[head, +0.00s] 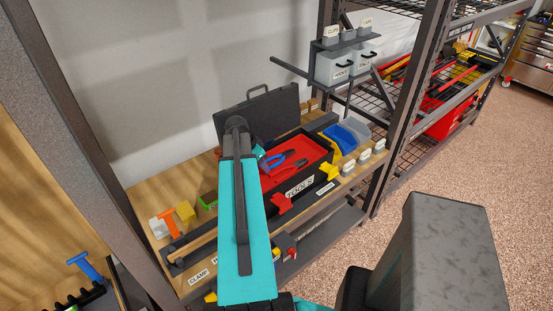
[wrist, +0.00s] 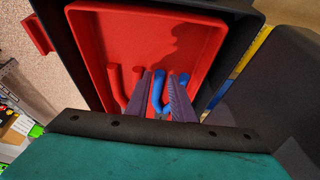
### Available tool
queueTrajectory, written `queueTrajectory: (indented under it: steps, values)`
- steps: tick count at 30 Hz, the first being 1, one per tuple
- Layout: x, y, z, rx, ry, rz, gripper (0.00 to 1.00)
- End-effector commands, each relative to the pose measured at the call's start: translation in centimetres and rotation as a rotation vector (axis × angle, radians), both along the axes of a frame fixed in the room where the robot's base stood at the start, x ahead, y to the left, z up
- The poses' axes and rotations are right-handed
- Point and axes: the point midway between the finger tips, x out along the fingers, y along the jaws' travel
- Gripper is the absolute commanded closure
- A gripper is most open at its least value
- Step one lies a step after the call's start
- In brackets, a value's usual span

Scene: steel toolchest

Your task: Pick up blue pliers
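The blue pliers (head: 273,160) lie in the red tray (head: 309,153) of a black box labelled TOOLS. In the wrist view their blue handles (wrist: 158,92) point up the picture, and their jaws are hidden low between my fingers. My gripper (wrist: 166,82) is open, with its two purple fingers apart over the blue handles. One handle shows between the fingers, and the other shows beside the right fingertip. I cannot tell whether the fingers touch them. In the head view my teal arm hides most of the gripper.
Red-handled pliers (wrist: 117,88) lie in the same tray, left of my fingers in the wrist view. The black tray box (head: 320,170) has raised walls. Shelf posts rise nearby.

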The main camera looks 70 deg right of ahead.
Motion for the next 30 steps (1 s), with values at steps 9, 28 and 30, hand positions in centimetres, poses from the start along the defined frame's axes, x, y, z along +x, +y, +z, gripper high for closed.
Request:
queueTrajectory:
  steps: [9, 28, 30]
  values:
    - [-0.25, -0.32, -0.93, 0.000, 0.000, -0.001, 0.79]
    - [-0.30, -0.32, -0.89, 0.000, 0.000, -0.001, 1.00]
    - [-0.30, -0.35, -0.85, -0.001, 0.000, -0.001, 1.00]
